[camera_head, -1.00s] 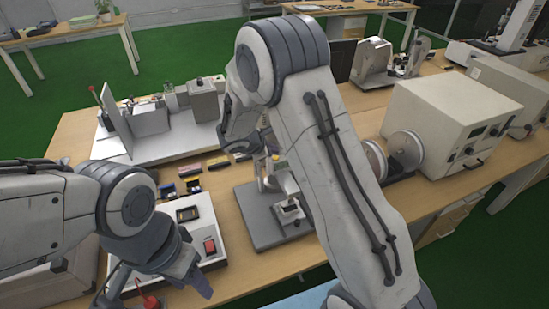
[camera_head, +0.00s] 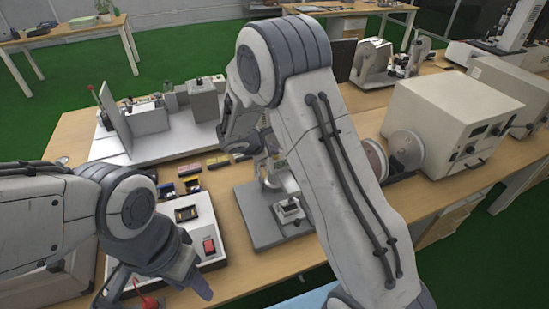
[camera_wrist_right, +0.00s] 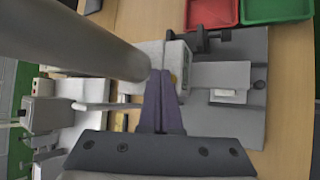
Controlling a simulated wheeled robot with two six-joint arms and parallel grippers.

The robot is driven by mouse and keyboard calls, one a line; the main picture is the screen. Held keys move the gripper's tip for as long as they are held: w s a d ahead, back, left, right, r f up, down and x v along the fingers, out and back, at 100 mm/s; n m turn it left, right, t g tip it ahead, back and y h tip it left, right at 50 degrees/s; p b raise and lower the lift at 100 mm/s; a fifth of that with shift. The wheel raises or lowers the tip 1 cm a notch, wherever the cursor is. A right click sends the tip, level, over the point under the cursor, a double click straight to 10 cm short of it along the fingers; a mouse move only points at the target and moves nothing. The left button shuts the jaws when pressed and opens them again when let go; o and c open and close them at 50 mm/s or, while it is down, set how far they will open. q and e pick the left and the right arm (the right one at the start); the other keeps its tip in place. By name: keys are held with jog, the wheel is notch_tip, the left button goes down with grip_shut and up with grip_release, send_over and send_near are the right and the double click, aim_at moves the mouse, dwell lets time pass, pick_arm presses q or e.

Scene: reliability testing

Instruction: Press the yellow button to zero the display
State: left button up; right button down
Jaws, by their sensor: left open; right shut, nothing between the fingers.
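A small yellow spot, likely the yellow button (camera_wrist_right: 173,79), shows in the right wrist view on a pale instrument housing (camera_wrist_right: 178,54). My right gripper (camera_wrist_right: 161,74) is shut and empty, its fingertips right beside that spot. I cannot tell whether they touch it. In the head view the right gripper and the button are hidden behind or lost near my right arm; a grey stand base (camera_head: 262,226) shows below it. No display reading is legible. My left gripper (camera_head: 155,297) is open at the lower left, with a red knob (camera_head: 150,302) between and below its fingers.
A white panel with a red switch (camera_head: 209,247) lies beside the left gripper. A beige box instrument (camera_head: 440,120) stands right of my right arm. Red (camera_wrist_right: 212,12) and green (camera_wrist_right: 270,10) trays lie at the top of the wrist view.

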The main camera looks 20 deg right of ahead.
jog(key=shift+f+b, duration=0.35)
jog(key=shift+b, duration=0.05)
dwell(0.5)
jog(key=shift+r, duration=0.15)
jog(key=shift+r+p, duration=0.4)
jog(key=shift+r, duration=0.2)
notch_tip(320, 180, up, 5)
jog(key=p, duration=0.3)
dwell(0.5)
dwell(0.3)
